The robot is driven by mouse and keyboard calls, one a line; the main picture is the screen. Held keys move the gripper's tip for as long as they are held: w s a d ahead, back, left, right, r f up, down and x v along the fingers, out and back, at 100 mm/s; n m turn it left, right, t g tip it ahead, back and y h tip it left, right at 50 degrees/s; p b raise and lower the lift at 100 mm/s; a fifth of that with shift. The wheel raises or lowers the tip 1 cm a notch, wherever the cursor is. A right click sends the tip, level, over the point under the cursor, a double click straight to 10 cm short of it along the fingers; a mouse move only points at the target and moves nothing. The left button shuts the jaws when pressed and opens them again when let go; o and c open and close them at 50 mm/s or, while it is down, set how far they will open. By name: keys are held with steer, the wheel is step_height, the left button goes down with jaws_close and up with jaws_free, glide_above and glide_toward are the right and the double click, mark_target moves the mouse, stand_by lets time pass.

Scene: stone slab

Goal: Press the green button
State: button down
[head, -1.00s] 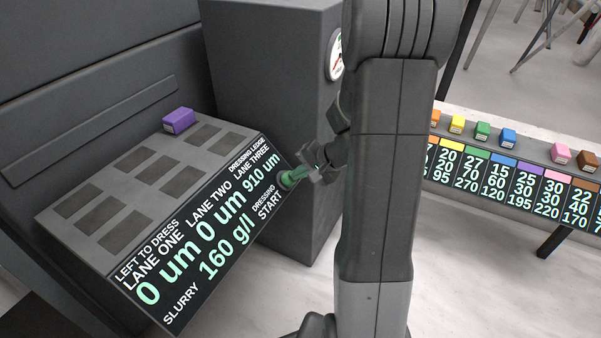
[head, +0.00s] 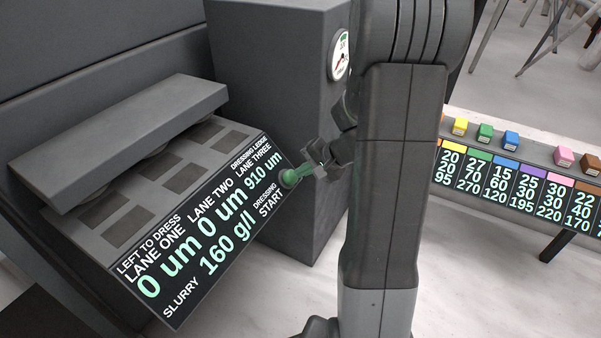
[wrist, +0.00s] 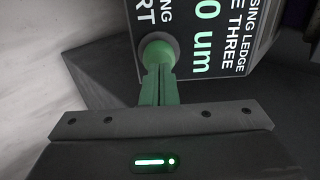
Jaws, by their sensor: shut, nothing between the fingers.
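The green button (head: 290,178) sits at the right end of the slanted dark display panel (head: 200,235), beside the words "DRESSING START". In the wrist view the round button (wrist: 158,50) has a dark ring around it. My gripper (head: 303,172) is shut and empty. Its fingertips are at the button and look to be touching it. In the wrist view the closed fingers (wrist: 160,72) point straight at the button and overlap its lower part, so how far it is pushed in cannot be told.
A long grey bar (head: 120,135) lies across the back of the ledge with dark square pads (head: 185,179). A grey cabinet with a round gauge (head: 341,55) stands behind my arm. At right, a bench holds several coloured blocks (head: 486,132) above a number chart.

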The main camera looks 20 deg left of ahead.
steer(key=p+v, duration=0.2)
steer(key=v, duration=0.9)
steer(key=shift+w, duration=0.1)
stand_by(0.6)
steer(key=shift+r, duration=0.1)
